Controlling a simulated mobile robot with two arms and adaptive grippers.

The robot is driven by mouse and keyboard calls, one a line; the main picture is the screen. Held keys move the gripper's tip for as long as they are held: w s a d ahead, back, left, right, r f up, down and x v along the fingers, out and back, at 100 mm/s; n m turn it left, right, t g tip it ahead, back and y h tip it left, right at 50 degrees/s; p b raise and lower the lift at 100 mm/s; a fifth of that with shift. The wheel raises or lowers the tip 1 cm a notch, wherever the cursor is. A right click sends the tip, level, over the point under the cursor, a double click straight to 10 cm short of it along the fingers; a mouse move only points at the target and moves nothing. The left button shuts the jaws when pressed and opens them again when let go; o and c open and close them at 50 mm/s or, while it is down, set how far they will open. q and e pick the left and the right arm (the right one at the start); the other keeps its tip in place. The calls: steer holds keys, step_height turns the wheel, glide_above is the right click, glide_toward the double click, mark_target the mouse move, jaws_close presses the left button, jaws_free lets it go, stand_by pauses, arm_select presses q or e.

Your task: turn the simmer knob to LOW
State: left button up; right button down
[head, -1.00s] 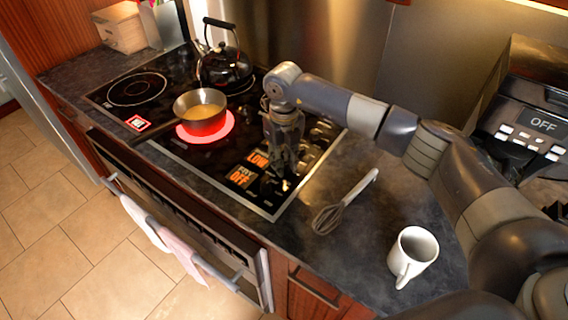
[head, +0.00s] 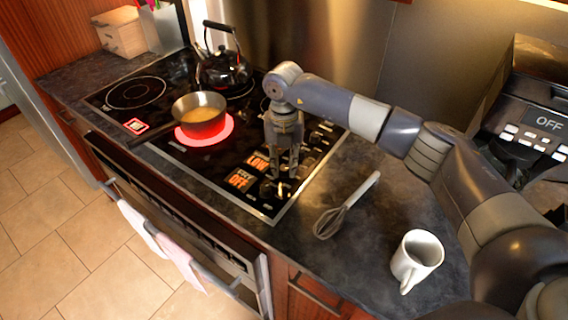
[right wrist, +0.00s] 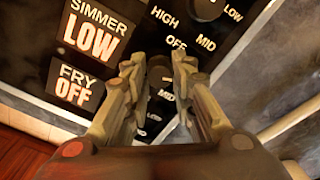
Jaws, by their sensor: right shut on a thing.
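The stove's control panel shows a SIMMER display (right wrist: 90,35) that reads LOW and a FRY display (right wrist: 75,85) that reads OFF. In the head view the LOW display (head: 257,161) glows orange on the black cooktop. My right gripper (right wrist: 160,78) points down at the panel, its fingers shut on a dark knob that they mostly hide. Its fingertips are near the cooktop's front right corner in the head view (head: 284,185). Another knob (right wrist: 205,8) with HIGH, OFF, MID and LOW labels sits beyond it. I cannot tell for certain which knob is held. My left gripper is not in view.
A saucepan (head: 200,120) of yellowish liquid stands on a glowing red burner, and a black kettle (head: 224,72) stands behind it. Towels (head: 160,240) hang on the oven rail.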

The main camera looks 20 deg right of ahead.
mark_target(284, 167)
steer(key=shift+w+r, duration=0.15)
steer(key=c, duration=1.6)
jaws_free()
steer(key=shift+o, duration=1.3)
step_height(284, 167, up, 12)
